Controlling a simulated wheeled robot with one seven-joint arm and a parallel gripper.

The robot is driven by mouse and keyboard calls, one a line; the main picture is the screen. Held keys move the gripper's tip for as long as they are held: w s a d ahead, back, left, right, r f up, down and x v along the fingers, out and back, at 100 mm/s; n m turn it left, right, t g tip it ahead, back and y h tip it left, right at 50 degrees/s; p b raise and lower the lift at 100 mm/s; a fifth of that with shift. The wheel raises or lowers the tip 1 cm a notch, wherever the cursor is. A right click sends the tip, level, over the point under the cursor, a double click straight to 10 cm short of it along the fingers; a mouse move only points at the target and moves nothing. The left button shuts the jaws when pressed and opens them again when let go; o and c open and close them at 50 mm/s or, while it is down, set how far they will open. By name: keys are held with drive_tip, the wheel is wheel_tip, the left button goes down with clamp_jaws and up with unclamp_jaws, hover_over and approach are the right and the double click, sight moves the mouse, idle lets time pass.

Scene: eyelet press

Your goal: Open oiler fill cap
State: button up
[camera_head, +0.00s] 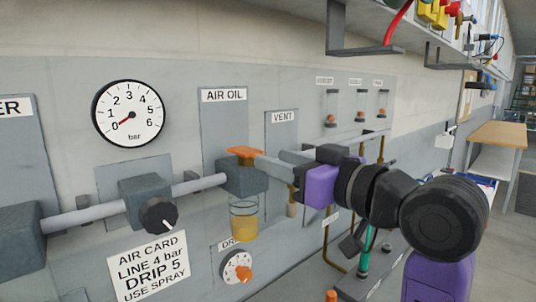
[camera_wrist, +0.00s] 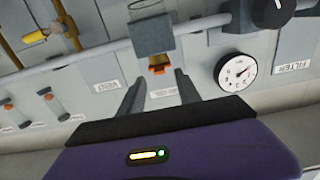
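The oiler (camera_head: 243,178) is a dark grey block on the pipe below the AIR OIL sign, with a clear bowl (camera_head: 244,222) of amber oil under it. Its orange fill cap (camera_head: 245,151) lies on top and looks shut. In the wrist view, which is upside down, the cap (camera_wrist: 157,69) shows ahead, lined up between my fingers. My gripper (camera_head: 270,156) reaches in from the right, close to the cap. Its two fingers are apart with nothing held, also in the wrist view (camera_wrist: 158,80). I cannot tell whether a finger touches the cap.
A pressure gauge (camera_head: 128,113) reading near 0 hangs at the upper left. A black regulator knob (camera_head: 158,214) is left of the oiler. A dial with an orange knob (camera_head: 238,267) sits below the bowl. Small sight tubes (camera_head: 360,106) and brass pipes stand to the right.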

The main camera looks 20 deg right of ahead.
sight(248, 152)
drive_tip(key=x, duration=0.3)
drive_tip(key=shift+c, duration=0.2)
clamp_jaws()
idle(1.4)
